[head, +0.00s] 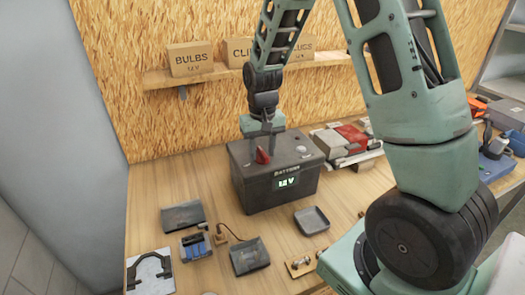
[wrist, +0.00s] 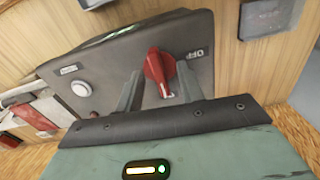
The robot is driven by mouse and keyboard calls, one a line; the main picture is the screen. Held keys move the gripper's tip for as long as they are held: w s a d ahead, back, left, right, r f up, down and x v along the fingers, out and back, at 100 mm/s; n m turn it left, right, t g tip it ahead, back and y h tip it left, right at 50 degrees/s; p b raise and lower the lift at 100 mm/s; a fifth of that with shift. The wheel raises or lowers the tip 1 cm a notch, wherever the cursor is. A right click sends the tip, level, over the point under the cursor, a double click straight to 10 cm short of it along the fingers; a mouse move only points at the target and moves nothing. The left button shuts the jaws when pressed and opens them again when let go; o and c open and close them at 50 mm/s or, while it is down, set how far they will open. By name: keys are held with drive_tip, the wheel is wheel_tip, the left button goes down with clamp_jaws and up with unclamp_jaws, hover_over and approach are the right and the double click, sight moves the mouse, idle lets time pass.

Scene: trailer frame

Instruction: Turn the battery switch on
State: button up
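The dark grey battery box (head: 262,195) stands on the workbench with a lit green display on its front. Its red switch knob (head: 262,156) is on the top face, partly hidden by my gripper. My gripper (wrist: 160,75) is open, with one finger on each side of the knob. Narrow gaps seem to remain between the fingers and the knob; contact is unclear. A round pale button or lamp (wrist: 81,88) is on the same face, near a small unreadable label.
Small dark trays, a blue component (head: 195,246) and a white plate with a black bracket (head: 150,271) lie in front and left of the box. Red and grey boxes (head: 340,139) are behind right. A wall shelf (head: 215,78) with cardboard boxes is above.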

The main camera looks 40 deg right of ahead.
drive_tip(key=shift+r+p, duration=2.6)
drive_tip(key=shift+r, duration=0.45)
drive_tip(key=s+a+b, duration=0.1)
drive_tip(key=a, duration=0.1)
drive_tip(key=a+n+b, duration=0.1)
drive_tip(key=a, duration=0.2)
drive_tip(key=s+a+n+b, duration=0.1)
drive_tip(key=a, duration=0.2)
drive_tip(key=shift+s+a+f+y, duration=0.25)
drive_tip(key=shift+s+f+y, duration=0.05)
drive_tip(key=shift+s, duration=0.05)
drive_tip(key=s+a+f+n+b, duration=0.1)
drive_tip(key=s+a+n+b, duration=0.3)
drive_tip(key=s+a, duration=0.4)
drive_tip(key=s+a+f+n+b, duration=0.1)
drive_tip(key=s+a+n+b, duration=0.3)
drive_tip(key=s+a, duration=0.4)
drive_tip(key=s+n, duration=0.1)
drive_tip(key=s, duration=0.4)
drive_tip(key=shift+s+f+n, duration=0.25)
drive_tip(key=shift+f+n, duration=0.05)
